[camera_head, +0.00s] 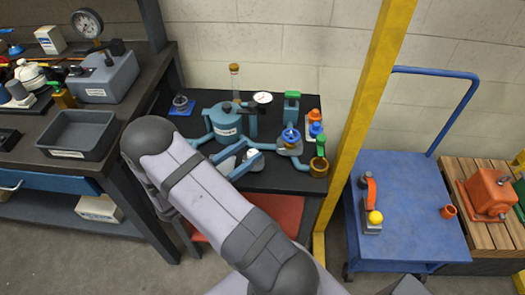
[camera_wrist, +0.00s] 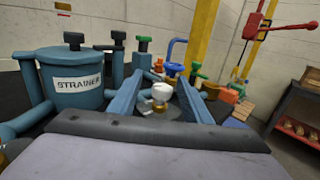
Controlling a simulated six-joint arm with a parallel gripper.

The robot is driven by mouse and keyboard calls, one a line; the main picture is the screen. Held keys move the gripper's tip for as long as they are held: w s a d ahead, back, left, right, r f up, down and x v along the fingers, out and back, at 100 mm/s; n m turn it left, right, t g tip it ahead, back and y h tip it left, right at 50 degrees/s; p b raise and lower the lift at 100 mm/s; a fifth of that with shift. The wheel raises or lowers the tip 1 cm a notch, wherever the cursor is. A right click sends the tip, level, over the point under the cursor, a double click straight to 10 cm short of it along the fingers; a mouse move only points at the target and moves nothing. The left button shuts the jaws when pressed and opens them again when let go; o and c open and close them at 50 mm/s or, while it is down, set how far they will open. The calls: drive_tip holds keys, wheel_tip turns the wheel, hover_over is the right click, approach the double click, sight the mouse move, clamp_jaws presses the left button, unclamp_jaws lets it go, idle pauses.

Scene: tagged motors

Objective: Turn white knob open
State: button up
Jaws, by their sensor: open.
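The white knob (camera_wrist: 161,93) sits on a short brass stem in the middle of the wrist view. In the head view the white knob (camera_head: 252,154) is a small pale spot, partly hidden by my gripper. My gripper (camera_head: 254,149) is open, its two blue fingers reaching in low over the dark bench. In the wrist view my gripper (camera_wrist: 158,82) has one finger on each side of the knob. A gap shows beside the knob; I cannot tell whether either finger touches it.
The blue strainer (camera_wrist: 76,85) and its pipes stand close at left. Green-handled (camera_wrist: 143,44) and blue-handled (camera_wrist: 175,48) valves stand behind the knob. A yellow post (camera_head: 365,110) rises right of the bench (camera_head: 275,180). A blue cart (camera_head: 410,200) stands further right.

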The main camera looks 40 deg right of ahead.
drive_tip(key=shift+s+a+f+m+g, duration=0.3)
drive_tip(key=shift+a+f+g, duration=0.2)
drive_tip(key=shift+a+f, duration=0.05)
drive_tip(key=shift+d+p, duration=0.9)
drive_tip(key=shift+d, duration=2.8)
drive_tip(key=shift+c, duration=0.5)
drive_tip(key=c, duration=0.9)
